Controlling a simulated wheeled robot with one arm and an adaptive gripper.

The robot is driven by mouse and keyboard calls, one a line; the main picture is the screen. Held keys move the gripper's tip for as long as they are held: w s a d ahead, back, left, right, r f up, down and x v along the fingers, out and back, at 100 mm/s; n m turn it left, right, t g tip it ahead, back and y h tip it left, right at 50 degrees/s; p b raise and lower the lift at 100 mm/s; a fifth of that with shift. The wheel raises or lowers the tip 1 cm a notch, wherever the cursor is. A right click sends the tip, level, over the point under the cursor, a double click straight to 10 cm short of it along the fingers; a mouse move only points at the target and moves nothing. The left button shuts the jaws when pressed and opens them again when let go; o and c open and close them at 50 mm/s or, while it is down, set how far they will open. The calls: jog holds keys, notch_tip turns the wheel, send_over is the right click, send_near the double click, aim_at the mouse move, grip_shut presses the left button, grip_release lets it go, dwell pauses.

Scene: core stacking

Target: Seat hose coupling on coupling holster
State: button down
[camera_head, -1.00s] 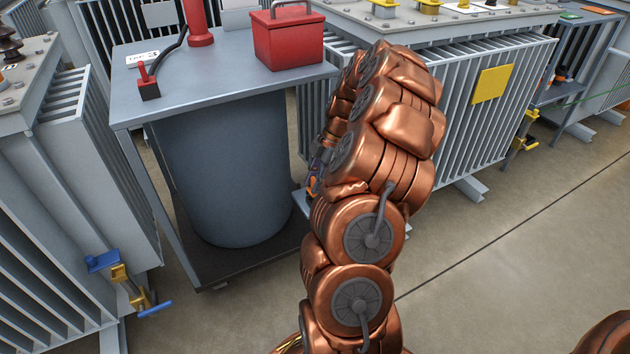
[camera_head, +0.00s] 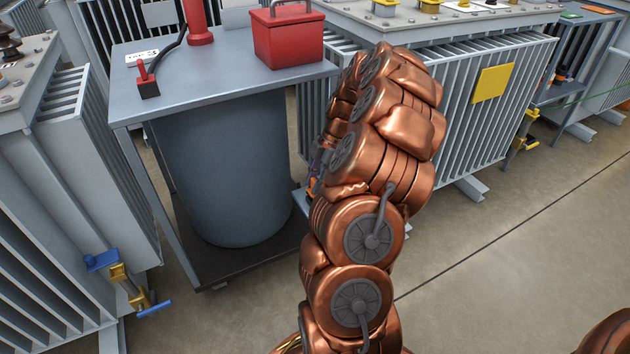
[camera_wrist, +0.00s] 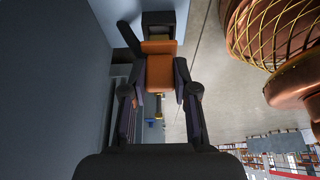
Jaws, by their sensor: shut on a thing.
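In the wrist view my gripper (camera_wrist: 161,86) is shut on an orange block-shaped part (camera_wrist: 160,73), which looks like the hose coupling; its far end is a flat orange face. Just beyond it is a dark square-mouthed fitting (camera_wrist: 158,19) with a yellowish part, perhaps the coupling holster, beside a pale blue panel. I cannot tell whether the coupling touches the fitting. In the head view my gripper (camera_head: 315,178) is mostly hidden behind my copper-coloured arm, low at the right side of the grey drum; only a bit of purple and orange shows.
A grey cart (camera_head: 220,88) holds a red box (camera_head: 288,38), a red cylinder (camera_head: 198,22) and a small red-and-black cabled piece (camera_head: 148,82) on top. A large grey drum (camera_head: 225,165) stands beneath. Finned transformers flank it, left (camera_head: 85,190) and right (camera_head: 440,120).

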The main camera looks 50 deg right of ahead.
jog(key=shift+f+b, duration=0.3)
jog(key=shift+f, duration=0.65)
jog(key=c, duration=0.8)
grip_release()
jog(key=v, duration=1.2)
jog(key=shift+a, duration=0.1)
